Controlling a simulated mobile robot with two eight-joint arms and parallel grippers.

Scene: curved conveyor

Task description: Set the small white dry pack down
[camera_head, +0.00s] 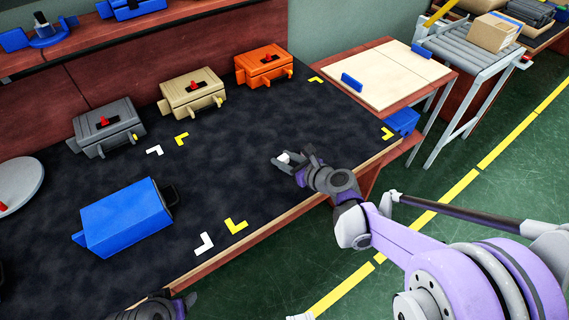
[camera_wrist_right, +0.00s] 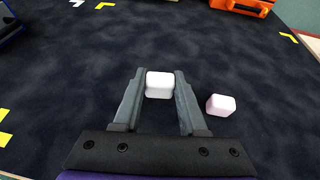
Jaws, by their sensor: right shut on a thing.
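The small white dry pack (camera_wrist_right: 159,85) is between the two fingers of my right gripper (camera_wrist_right: 159,92), near their tips. In the head view the pack (camera_head: 284,157) shows as a small white spot at the tips of my right gripper (camera_head: 287,161), over the right part of the dark mat. My right gripper is shut on it; I cannot tell whether the pack touches the mat. A pale pink block (camera_wrist_right: 221,105) lies on the mat just right of the fingers in the wrist view. My left gripper (camera_head: 160,307) shows only partly at the bottom edge of the head view.
Grey (camera_head: 106,131), tan (camera_head: 192,94) and orange (camera_head: 263,67) boxes stand along the back of the dark mat (camera_head: 230,165). A blue box (camera_head: 122,218) sits at the left. Yellow and white corner marks lie on the mat. The mat around my right gripper is mostly clear.

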